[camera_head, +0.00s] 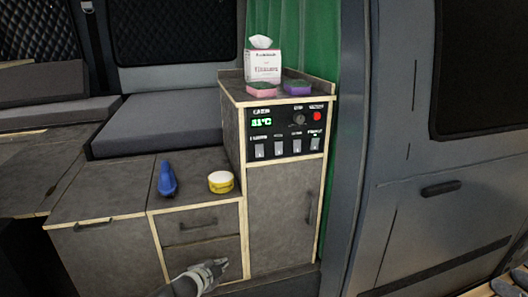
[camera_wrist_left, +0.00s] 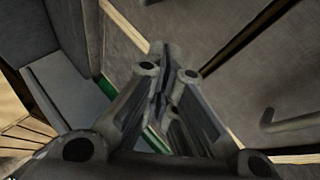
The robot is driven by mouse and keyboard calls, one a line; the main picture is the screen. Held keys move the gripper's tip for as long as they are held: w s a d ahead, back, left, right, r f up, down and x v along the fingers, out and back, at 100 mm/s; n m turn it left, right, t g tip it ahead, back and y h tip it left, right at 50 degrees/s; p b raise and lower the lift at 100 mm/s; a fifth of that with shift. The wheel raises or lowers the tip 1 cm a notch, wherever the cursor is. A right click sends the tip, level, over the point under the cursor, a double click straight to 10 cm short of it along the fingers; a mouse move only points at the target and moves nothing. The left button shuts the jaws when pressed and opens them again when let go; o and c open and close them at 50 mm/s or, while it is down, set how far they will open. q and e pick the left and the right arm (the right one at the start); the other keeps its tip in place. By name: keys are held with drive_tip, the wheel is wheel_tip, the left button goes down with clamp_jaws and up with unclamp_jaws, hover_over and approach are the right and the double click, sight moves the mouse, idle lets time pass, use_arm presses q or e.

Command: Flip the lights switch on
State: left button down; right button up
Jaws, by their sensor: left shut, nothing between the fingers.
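The black control panel (camera_head: 287,132) is on the upper front of the tall cabinet. It has a green temperature display (camera_head: 262,122), a round knob (camera_head: 298,119), a red button (camera_head: 317,116) and several pale switches in a row (camera_head: 279,148). The labels are too small to read surely, so I cannot tell which switch is for the lights. My left gripper (camera_head: 221,265) is shut and empty, low in front of the drawers, below and left of the panel. In the left wrist view, its fingers (camera_wrist_left: 163,50) are together, with cabinet fronts beyond. My right gripper is not in view.
A tissue box (camera_head: 263,66), a pink sponge (camera_head: 262,89) and a purple sponge (camera_head: 298,88) sit on the tall cabinet. The van's door (camera_head: 430,190) is at right.

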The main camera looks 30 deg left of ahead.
sight(260, 151)
use_arm(q)
drive_tip(key=w+d+r+m+t+p, duration=0.1)
drive_tip(key=d+r, duration=0.3)
drive_tip(key=r, duration=0.7)
drive_tip(key=w+d+r+m+t+h, duration=0.1)
drive_tip(key=d+r+m+t, duration=0.2)
drive_tip(key=r, duration=0.9)
drive_tip(key=w+d+r+m+t+h+p, duration=0.1)
drive_tip(key=d+r+m, duration=0.2)
drive_tip(key=r, duration=0.9)
drive_tip(key=shift+w+d+t+p, duration=0.35)
drive_tip(key=shift+d+t, duration=0.05)
drive_tip(key=shift+d, duration=0.5)
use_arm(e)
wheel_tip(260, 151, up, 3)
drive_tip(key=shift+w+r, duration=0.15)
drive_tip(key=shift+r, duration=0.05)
